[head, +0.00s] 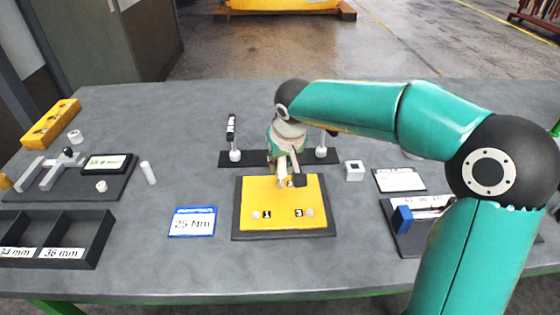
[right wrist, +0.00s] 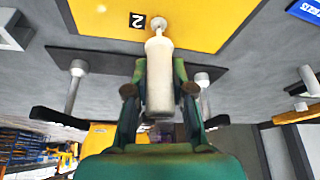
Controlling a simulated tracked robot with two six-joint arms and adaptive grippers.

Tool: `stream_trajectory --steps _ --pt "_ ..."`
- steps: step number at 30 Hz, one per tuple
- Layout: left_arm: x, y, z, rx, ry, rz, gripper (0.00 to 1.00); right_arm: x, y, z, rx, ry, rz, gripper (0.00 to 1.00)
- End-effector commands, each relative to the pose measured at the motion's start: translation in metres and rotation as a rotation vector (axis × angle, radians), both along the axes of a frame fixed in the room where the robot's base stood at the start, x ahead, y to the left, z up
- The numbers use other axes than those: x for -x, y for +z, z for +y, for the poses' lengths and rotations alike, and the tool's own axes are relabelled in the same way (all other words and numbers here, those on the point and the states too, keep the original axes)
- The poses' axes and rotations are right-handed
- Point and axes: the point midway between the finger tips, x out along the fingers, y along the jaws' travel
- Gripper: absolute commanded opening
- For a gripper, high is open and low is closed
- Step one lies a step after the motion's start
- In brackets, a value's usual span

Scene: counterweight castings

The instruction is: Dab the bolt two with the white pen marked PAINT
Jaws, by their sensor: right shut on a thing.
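My right gripper (head: 290,178) is over the far part of the yellow plate (head: 285,197). It also shows in the right wrist view (right wrist: 160,92), shut on a white pen (right wrist: 159,80). The pen's narrow tip points at bolt two (right wrist: 180,34), a pale round head beside the label "2". The tip overlaps the bolt in that view; I cannot tell whether they touch. No PAINT lettering can be read on the pen. In the head view the gripper hides bolt two. Bolts one (head: 256,216) and three (head: 310,212) show near the plate's front. My left gripper is out of view.
Two short posts on a dark base (head: 225,159) stand behind the plate. A blue-edged "25 Nm" card (head: 192,222) lies left of it, and a white cylinder (head: 148,172) farther left. A dark compartment tray (head: 97,240) is at front left. A blue-ended tool (head: 402,219) lies right.

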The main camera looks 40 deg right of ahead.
Motion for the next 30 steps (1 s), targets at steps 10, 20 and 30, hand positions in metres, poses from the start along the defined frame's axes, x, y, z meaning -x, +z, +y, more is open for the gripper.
stream_trajectory --steps 10,20,30 --pt "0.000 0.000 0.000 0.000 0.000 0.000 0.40 0.001 -0.003 0.000 -0.001 0.001 0.007 0.00" --pt "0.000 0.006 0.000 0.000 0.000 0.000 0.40 0.001 0.005 0.000 -0.001 0.001 0.007 0.00" --pt "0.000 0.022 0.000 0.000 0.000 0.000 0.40 0.000 0.028 0.000 -0.001 0.000 0.003 0.00"
